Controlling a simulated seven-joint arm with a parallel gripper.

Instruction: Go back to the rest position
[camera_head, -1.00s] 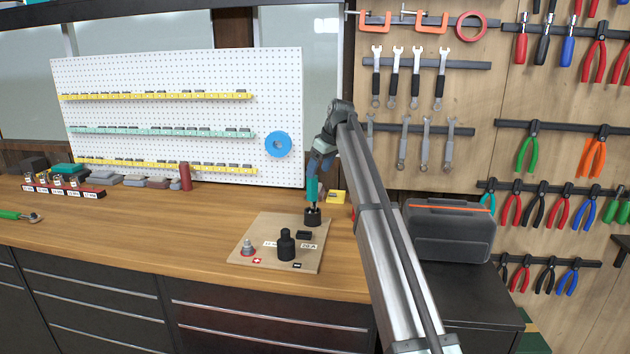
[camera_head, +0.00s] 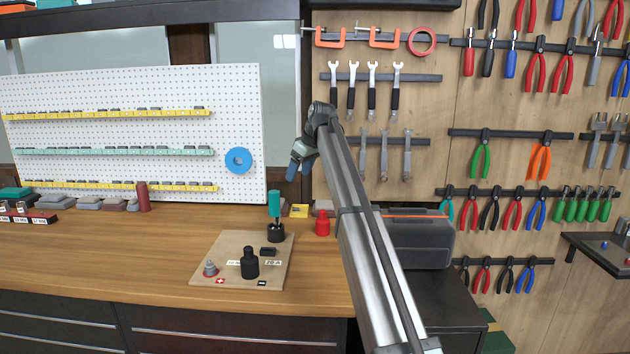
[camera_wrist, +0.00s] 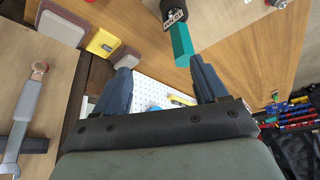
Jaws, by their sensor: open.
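My gripper (camera_head: 298,170) is raised above the back of the workbench, in front of the strip between the white pegboard and the wooden tool wall. Its two blue fingers are apart with nothing between them; they also show in the wrist view (camera_wrist: 161,78). A teal-handled tool (camera_head: 274,204) stands upright in a black round holder (camera_head: 276,234) on a small wooden board (camera_head: 218,249), below and left of my gripper. The tool's teal handle also shows in the wrist view (camera_wrist: 182,45), beyond the fingertips and apart from them.
A red part (camera_head: 322,224) and a yellow box (camera_head: 299,211) sit near the bench's back right. A dark toolbox (camera_head: 425,240) stands right of my arm. The bench's left middle is clear.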

